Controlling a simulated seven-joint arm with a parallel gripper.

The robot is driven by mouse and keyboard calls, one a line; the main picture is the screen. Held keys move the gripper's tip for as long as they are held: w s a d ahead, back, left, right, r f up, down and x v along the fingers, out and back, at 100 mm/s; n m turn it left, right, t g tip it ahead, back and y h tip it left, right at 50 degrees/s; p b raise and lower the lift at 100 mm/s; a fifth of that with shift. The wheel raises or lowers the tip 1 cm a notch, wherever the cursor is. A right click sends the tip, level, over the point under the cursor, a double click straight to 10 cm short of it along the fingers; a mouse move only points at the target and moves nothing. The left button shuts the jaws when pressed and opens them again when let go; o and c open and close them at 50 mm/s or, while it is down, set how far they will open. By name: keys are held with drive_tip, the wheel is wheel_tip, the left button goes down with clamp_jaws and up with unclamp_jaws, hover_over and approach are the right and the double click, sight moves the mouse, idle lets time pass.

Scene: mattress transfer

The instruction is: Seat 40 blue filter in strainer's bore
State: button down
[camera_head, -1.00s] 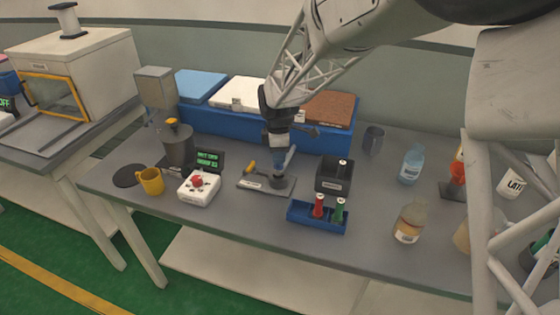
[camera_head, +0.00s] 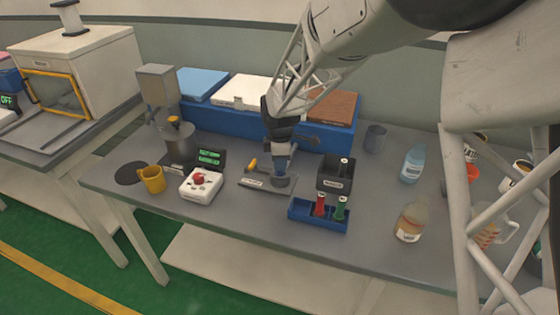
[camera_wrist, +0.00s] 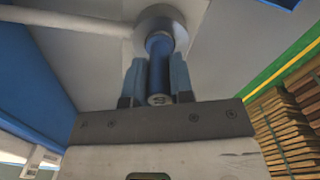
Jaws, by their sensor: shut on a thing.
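The blue filter (camera_wrist: 158,65) is a blue cylinder held between the two fingers of my gripper (camera_wrist: 158,85) in the wrist view. Its near end shows a pale round face with a dark mark. Its far end meets the round grey strainer (camera_wrist: 177,20) and appears to enter the bore; the depth is hidden. In the head view, my gripper (camera_head: 281,165) points down over the strainer (camera_head: 281,182), which stands on a grey plate (camera_head: 252,184). My fingers largely hide the filter there.
A yellow-handled tool (camera_head: 253,164) lies left of the strainer. A black box (camera_head: 335,183) and a blue tray (camera_head: 318,225) with red and green cylinders stand to the right. A white box with a red button (camera_head: 200,193) is left. A blue bin (camera_head: 225,127) stands behind.

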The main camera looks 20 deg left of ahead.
drive_tip(key=shift+f, duration=0.1)
drive_tip(key=c, duration=1)
unclamp_jaws()
wheel_tip(320, 180, up, 12)
drive_tip(key=shift+r, duration=0.15)
idle(0.7)
